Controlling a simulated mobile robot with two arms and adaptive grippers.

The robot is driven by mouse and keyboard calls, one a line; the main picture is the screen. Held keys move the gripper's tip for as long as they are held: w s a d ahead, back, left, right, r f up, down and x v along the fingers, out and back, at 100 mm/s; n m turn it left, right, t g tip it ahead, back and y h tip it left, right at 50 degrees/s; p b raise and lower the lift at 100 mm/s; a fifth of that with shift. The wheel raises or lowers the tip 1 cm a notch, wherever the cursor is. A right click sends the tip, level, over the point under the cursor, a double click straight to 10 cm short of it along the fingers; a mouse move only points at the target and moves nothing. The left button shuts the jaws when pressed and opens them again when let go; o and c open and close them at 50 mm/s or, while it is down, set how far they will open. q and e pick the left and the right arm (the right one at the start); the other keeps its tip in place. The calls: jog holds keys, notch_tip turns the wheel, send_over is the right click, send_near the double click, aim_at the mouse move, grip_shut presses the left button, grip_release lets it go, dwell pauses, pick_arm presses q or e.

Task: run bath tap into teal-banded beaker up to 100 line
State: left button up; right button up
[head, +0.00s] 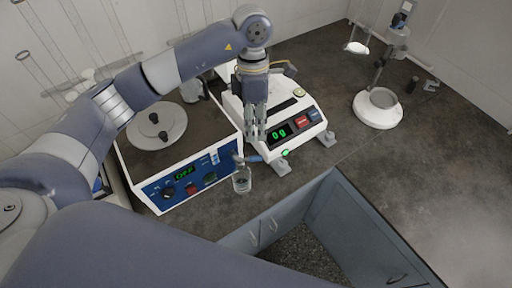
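A small clear beaker (242,181) is at the front right corner of the bath (178,188), below its tap (239,160). The beaker is too small to make out a teal band, the 100 line or a water level. The bath is a white box with a blue front panel and a green display that seems to read OFF. My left gripper (256,137) points down just above and right of the tap, in front of the balance display. Its fingers look close together, with nothing clearly between them. My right gripper is out of view.
A white balance (288,118) reading 0 g stands right of the bath. A round grey lid (157,129) with black knobs is on the bath top. A stand with a white round base (378,109) is at the back right. An open recess (305,250) lies in front; the right bench is clear.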

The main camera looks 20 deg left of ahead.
aim_at(251, 159)
pick_arm(q)
jog(key=f+p, duration=0.1)
jog(key=f, duration=0.1)
jog(key=s+f+p, duration=0.1)
jog(key=f, duration=0.2)
jog(key=f+p, duration=0.1)
jog(key=f, duration=0.2)
jog(key=shift+s+d+f, duration=0.15)
jog(key=shift+s+d, duration=0.2)
jog(key=shift+d, duration=0.05)
jog(key=shift+s+d+f, duration=0.1)
jog(key=shift+f, duration=0.4)
grip_shut()
